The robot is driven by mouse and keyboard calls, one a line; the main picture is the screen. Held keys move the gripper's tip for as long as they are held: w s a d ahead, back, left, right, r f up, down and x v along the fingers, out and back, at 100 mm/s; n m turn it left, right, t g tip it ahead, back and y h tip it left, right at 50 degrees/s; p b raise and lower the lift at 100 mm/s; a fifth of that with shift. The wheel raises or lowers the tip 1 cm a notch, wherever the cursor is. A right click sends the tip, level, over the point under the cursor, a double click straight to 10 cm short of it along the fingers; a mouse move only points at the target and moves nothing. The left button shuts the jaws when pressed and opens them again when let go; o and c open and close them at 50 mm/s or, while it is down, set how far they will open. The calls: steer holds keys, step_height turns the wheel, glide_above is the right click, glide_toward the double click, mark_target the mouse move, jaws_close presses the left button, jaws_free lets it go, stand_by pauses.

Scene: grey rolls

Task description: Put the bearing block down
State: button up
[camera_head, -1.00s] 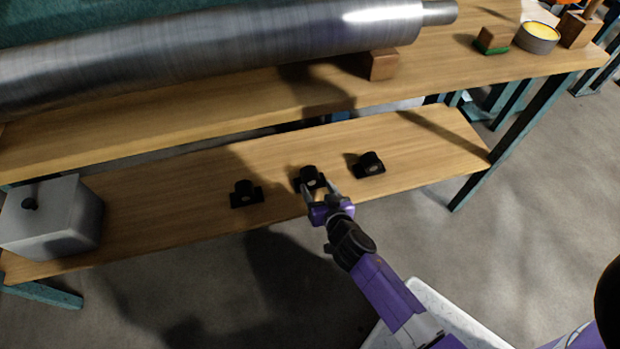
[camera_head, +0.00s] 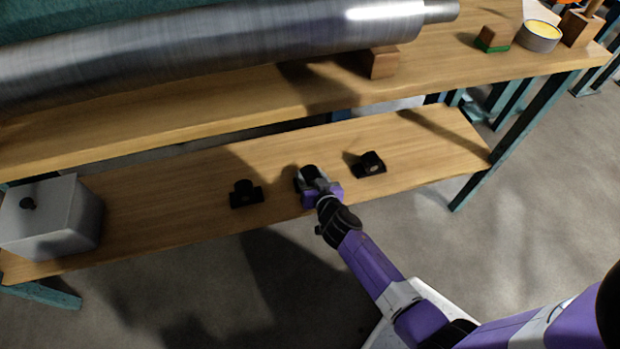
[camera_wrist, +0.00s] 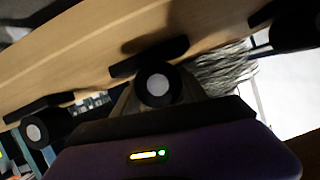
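Three black bearing blocks with round housings are in a row on the lower wooden shelf (camera_head: 150,205). The middle block (camera_head: 309,171) is at my gripper (camera_head: 313,180); its base looks to be at shelf level. In the wrist view the middle block (camera_wrist: 157,84) shows its pale round face between my grey fingers. The fingers are close on either side of the housing; I cannot tell whether they press on it. The left block (camera_head: 245,194) and the right block (camera_head: 369,164) stand apart from my gripper.
A grey box (camera_head: 50,215) with a dark knob stands at the shelf's left end. Above, a large metal roll (camera_head: 210,45) lies on the upper bench (camera_head: 200,128), beside a wooden wedge (camera_head: 383,63). The shelf right of the blocks is clear.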

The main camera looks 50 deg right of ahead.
jaws_close()
steer(key=shift+w+r, duration=0.1)
steer(key=shift+r, duration=0.1)
